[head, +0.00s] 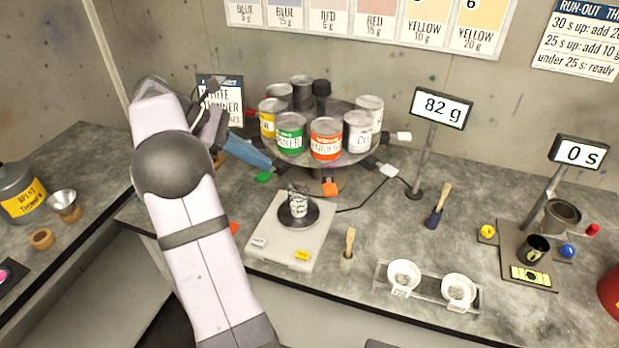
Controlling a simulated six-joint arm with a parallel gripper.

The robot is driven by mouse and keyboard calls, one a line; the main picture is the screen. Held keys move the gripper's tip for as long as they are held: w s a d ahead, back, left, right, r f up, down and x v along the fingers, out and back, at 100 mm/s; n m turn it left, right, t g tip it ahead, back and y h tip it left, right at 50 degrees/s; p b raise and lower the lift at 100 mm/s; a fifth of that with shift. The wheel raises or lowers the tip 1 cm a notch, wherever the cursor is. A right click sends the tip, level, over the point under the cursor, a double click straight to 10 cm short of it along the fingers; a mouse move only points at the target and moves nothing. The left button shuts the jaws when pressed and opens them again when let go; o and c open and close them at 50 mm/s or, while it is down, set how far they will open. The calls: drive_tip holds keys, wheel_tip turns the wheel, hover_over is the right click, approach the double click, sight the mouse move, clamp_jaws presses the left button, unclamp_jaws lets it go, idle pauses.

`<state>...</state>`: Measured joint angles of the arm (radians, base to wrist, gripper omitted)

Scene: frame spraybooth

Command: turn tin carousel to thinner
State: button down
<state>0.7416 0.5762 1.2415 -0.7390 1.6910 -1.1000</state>
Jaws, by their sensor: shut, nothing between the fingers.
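The tin carousel (345,158) is a round dark turntable at the back, with several tins on it. The thinner tin (290,134) has a green label ending in "NNER" and faces the front left. The orange-labelled hardener tin (326,140) stands to its right, at the front. A green tab (263,178) and an orange tab (330,188) stick out from the rim below these tins. My gripper (218,132) is shut and empty at the carousel's left, partly hidden by my arm. A blue piece beside it reaches toward the rim; contact cannot be told.
A scale (292,240) with a small cup (298,206) stands in front of the carousel. The weight display (441,107) reads 82 g. Brushes, two white cups and a timer display (579,152) stand to the right. A spent-thinner can (20,192) stands far left.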

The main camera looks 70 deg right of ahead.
drive_tip(key=s+r+p+x, duration=0.1)
drive_tip(key=p+x, duration=0.3)
drive_tip(key=x, duration=0.9)
drive_tip(key=shift+s+d+r, duration=0.3)
drive_tip(key=shift+s+r, duration=0.05)
drive_tip(key=shift+r, duration=0.2)
drive_tip(key=s+d+n, duration=0.1)
drive_tip(key=s+d, duration=0.1)
drive_tip(key=s, duration=0.4)
drive_tip(key=shift+s+d+h+p, duration=0.25)
drive_tip(key=shift+s+h+p, duration=0.1)
drive_tip(key=shift+h+p, duration=0.1)
drive_tip(key=shift+w+a, duration=0.1)
